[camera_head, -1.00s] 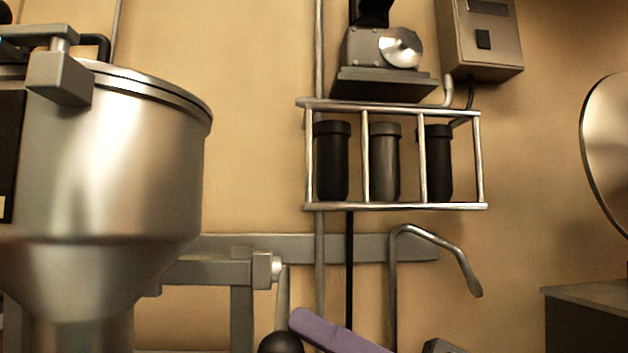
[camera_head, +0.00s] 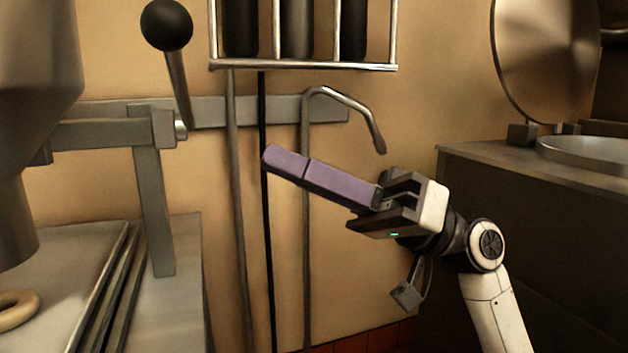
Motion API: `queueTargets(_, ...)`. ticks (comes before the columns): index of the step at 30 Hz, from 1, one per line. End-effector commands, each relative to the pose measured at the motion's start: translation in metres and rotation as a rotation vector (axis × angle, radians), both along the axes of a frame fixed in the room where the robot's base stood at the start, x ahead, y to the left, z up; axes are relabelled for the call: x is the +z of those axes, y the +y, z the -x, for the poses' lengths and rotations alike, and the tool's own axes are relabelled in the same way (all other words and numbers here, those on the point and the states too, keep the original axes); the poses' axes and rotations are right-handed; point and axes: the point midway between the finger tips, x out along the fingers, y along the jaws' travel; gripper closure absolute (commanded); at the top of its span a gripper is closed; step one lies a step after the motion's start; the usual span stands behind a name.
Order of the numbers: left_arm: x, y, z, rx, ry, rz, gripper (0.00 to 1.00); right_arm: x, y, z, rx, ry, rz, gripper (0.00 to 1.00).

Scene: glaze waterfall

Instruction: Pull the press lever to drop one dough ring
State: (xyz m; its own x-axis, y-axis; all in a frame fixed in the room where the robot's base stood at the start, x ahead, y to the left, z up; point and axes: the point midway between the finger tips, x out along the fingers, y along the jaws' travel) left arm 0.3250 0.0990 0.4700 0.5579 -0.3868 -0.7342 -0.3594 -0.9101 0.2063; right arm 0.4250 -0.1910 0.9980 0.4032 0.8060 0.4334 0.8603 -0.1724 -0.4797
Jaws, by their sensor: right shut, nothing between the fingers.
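The press lever is a metal rod (camera_head: 178,90) with a black ball knob (camera_head: 167,25). It points up from its pivot beside the press's grey bracket, tilted slightly left. The metal hopper of the press (camera_head: 35,80) fills the upper left, cut by the frame. A tan dough ring (camera_head: 15,308) lies on a metal tray (camera_head: 75,285) at lower left, partly out of frame. My right gripper (camera_head: 285,162), with long purple fingers, is shut and empty. It is right of and below the lever, apart from it. My left gripper is not in view.
A grey bracket post (camera_head: 153,215) stands below the lever's pivot. Wall pipes and a bent spout (camera_head: 345,97) are behind my right gripper. A dark counter (camera_head: 520,210) with a round metal lid (camera_head: 545,50) is at right. The space between lever and gripper is clear.

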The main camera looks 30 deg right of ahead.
Motion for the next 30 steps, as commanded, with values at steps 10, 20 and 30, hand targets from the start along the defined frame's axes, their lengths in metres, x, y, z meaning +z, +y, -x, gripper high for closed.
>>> queueTargets(10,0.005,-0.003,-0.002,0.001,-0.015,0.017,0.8,-0.01,-0.021,0.008,-0.001,-0.002,-0.002,1.0)
queueTargets(20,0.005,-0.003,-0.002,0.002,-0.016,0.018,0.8,-0.01,-0.021,0.008,-0.001,-0.002,-0.002,1.0)
queueTargets(30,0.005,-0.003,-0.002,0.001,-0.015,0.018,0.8,-0.009,-0.021,0.008,0.0,-0.002,-0.003,1.0)
